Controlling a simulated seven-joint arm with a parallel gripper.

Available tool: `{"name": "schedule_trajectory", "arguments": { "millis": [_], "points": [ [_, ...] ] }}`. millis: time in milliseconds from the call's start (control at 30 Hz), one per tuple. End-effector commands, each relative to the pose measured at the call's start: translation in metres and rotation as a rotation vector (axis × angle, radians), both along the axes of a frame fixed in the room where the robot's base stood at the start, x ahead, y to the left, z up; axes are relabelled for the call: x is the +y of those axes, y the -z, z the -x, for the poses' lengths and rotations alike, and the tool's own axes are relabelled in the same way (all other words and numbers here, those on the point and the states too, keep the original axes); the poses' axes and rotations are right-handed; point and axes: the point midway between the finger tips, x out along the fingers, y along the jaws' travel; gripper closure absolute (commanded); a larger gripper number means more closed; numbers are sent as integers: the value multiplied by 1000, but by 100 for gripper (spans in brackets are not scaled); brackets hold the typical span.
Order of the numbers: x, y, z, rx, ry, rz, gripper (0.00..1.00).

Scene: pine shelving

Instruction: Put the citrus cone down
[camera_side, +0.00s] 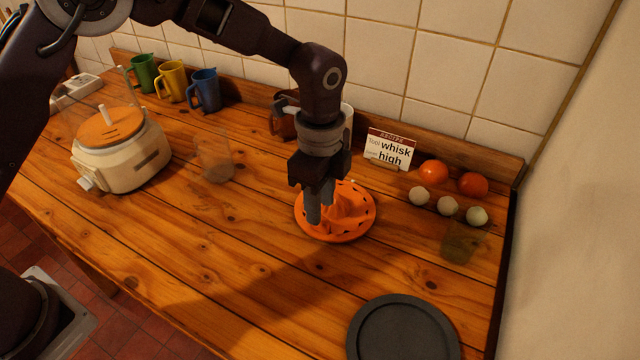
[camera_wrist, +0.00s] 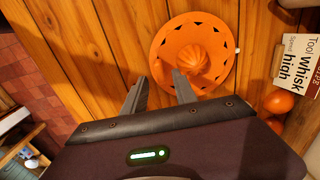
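The citrus cone (camera_side: 349,207) is orange and ribbed, rising from a round slotted disc. It appears to rest upright on the wooden counter, partly hidden by my fingers in the side view. The wrist view shows the cone (camera_wrist: 196,56) beyond my fingers. My gripper (camera_side: 319,215) points down over the left part of the disc. In the wrist view my gripper (camera_wrist: 160,76) has its fingers apart, with wood and the disc's edge between them. The right fingertip overlaps the cone's side; I cannot tell whether it touches.
A dark round plate (camera_side: 402,334) lies front right. A white appliance (camera_side: 121,152) and mugs (camera_side: 205,91) are left. The front-middle counter is clear.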

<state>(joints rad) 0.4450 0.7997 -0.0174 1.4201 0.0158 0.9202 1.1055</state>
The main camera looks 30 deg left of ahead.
Motion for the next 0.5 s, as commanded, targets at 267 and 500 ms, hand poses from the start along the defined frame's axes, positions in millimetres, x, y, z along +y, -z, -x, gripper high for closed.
{"name": "schedule_trajectory", "arguments": {
  "millis": [267,500],
  "points": [
    [0,-66,-1,-2,-2,1,66],
    [0,-79,0,0,-2,0,66]
  ]
}}
